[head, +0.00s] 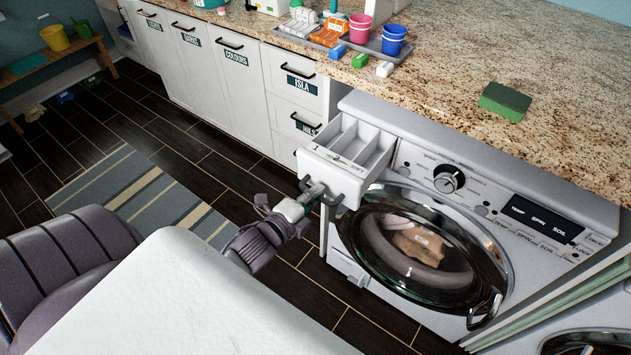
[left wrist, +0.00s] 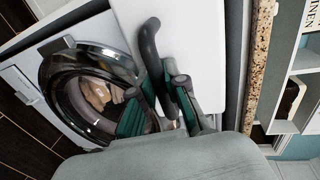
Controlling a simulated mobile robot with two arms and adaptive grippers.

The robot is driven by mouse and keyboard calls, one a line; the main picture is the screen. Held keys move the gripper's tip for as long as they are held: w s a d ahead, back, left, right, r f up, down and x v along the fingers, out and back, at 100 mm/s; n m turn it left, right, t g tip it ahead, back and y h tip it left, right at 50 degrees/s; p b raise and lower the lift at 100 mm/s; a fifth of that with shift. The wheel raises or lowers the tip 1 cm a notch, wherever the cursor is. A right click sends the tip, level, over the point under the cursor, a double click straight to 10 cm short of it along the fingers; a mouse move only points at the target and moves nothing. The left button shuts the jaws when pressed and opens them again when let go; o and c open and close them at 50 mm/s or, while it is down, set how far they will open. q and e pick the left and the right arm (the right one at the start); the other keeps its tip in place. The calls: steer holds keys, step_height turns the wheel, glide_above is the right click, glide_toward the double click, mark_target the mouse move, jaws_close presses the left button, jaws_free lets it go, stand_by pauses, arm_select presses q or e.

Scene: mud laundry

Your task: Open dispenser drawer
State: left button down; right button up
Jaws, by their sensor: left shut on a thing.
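The dispenser drawer (head: 337,184) is pulled out of the upper left of the white washing machine (head: 396,160), and its open compartments show from above. The compartments look empty. My left gripper (head: 312,194) is at the drawer's front and is shut on the dark drawer handle (head: 333,199). In the left wrist view, the green-padded fingers (left wrist: 164,98) are on either side of the dark curved handle (left wrist: 150,50), against the white drawer front (left wrist: 200,50). The exact contact is partly hidden by the fingers. My right gripper is not in view.
The washer's round glass door (head: 420,245) is below the drawer, with a tan item inside. A speckled counter (head: 470,85) overhangs the machine, with a green sponge (head: 505,101) on it. White cabinets (head: 290,95) stand to the left. The floor beside my left arm is open.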

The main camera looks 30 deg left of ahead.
arm_select(q)
steer(key=c, duration=1.2)
jaws_free()
steer(key=v, duration=1.2)
steer(key=shift+f, duration=0.15)
